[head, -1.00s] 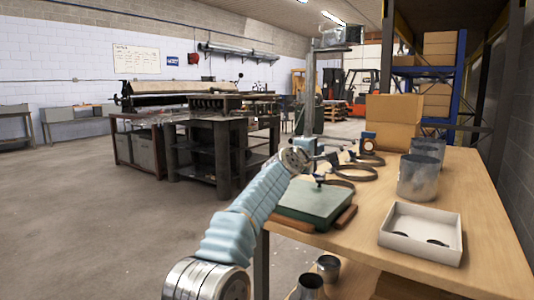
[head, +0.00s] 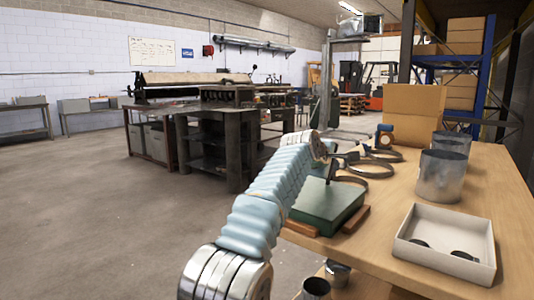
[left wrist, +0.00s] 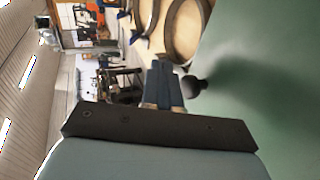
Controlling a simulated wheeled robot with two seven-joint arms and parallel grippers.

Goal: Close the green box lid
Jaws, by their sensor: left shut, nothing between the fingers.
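The green box (head: 328,208) stands near the left edge of the wooden workbench, between wooden strips. Its green lid looks flat on top, with no gap that I can make out. A dark knob rises from the lid; it shows in the left wrist view (left wrist: 194,86) beside my fingers, with the blurred green lid (left wrist: 265,95) filling the right side. My left gripper (head: 334,166) is just above the lid near the knob, partly hidden by my wrist. In the left wrist view its fingers (left wrist: 164,82) are together and empty. Contact with the knob cannot be told. My right gripper is out of view.
A white tray (head: 408,247) with dark pieces lies at the bench's front right. Metal cylinders (head: 440,176) stand behind it. The bench's middle is clear.

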